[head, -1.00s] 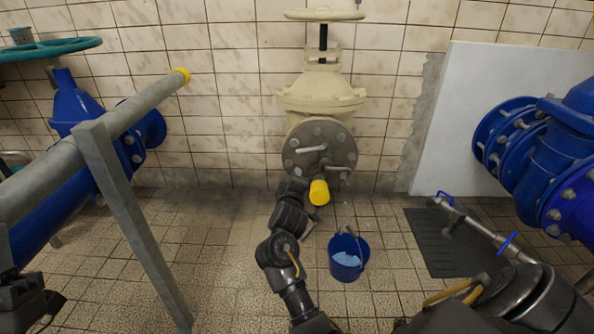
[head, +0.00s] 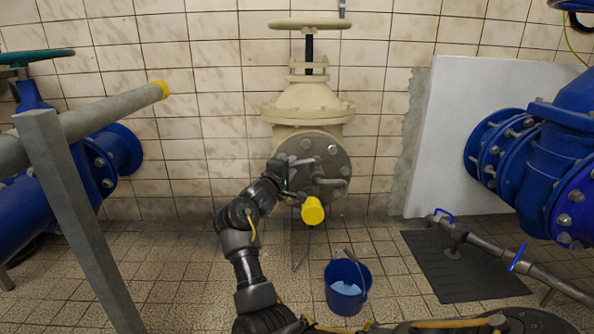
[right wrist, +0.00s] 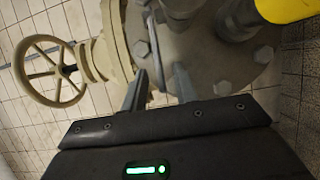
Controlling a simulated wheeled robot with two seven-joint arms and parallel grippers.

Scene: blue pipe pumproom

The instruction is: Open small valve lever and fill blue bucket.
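The small valve lever (head: 304,160) is a thin light metal bar on the round grey flange (head: 335,160) of the cream valve. My right gripper (head: 284,174) is at the flange's left side, close to the lever. In the right wrist view, its two fingers (right wrist: 158,88) are apart, with the lever (right wrist: 156,50) showing between and just beyond them. I cannot tell whether they touch it. The blue bucket (head: 348,302) stands upright on the floor, right of and below the yellow-capped outlet (head: 313,210). Its inside shows something light blue. My left gripper is out of view.
A grey rail post (head: 75,215) and blue pipe are at left. At right are a blue valve (head: 550,145), a pipe with blue levers (head: 480,240) and a dark mat (head: 440,270). A thin line (head: 302,252) below the outlet is unclear. Tiled floor is open left of my arm.

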